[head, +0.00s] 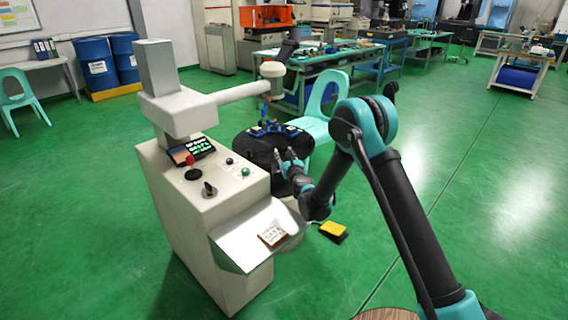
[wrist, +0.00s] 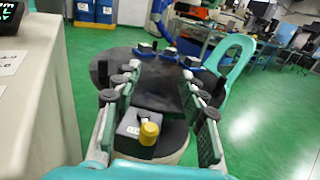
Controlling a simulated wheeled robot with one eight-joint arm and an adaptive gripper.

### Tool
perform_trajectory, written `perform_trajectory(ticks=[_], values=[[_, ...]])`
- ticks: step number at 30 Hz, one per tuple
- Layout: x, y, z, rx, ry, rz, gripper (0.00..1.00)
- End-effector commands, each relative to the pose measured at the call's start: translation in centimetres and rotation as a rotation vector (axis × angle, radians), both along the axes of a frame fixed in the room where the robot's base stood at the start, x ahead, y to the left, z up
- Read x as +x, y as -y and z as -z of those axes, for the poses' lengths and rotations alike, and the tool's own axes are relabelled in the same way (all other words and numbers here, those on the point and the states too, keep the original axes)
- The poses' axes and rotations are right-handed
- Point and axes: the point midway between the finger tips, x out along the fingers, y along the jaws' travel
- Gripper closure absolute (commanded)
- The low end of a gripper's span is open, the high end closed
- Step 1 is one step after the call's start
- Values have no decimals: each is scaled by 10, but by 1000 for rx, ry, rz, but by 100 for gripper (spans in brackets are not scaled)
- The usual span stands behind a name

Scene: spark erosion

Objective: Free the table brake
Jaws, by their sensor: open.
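A round black table (head: 262,147) stands beside the cream machine, and it fills the middle of the wrist view (wrist: 160,88). A grey block (wrist: 128,132) with a yellow knob (wrist: 150,131) and a small dark part sits at the near side of this table. It looks like the table brake, but I cannot read its label or tell its setting. My gripper (head: 285,160) is at the table's near right edge, its fingers apart and empty. In the wrist view the block and knob show between the fingers (wrist: 160,100). I cannot tell whether they touch. The block is hidden in the head view.
The cream machine (head: 220,205) has a control panel, a red button (head: 190,160) and an overhanging arm (head: 245,91). Blue fixtures (head: 270,128) lie on the table. A turquoise chair (head: 318,112) stands behind. A yellow pedal (head: 334,230) lies on the floor. The right floor is free.

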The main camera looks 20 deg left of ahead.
Motion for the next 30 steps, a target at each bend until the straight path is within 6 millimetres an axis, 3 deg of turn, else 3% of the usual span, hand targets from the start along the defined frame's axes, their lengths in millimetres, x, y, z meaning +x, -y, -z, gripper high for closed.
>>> perform_trajectory(ticks=[7,23,26,30], values=[[0,0,-22,0,0,0,58],[0,1,-25,-3,2,0,58],[2,9,-34,-39,33,-7,58],[3,39,-66,-192,154,-37,58]])
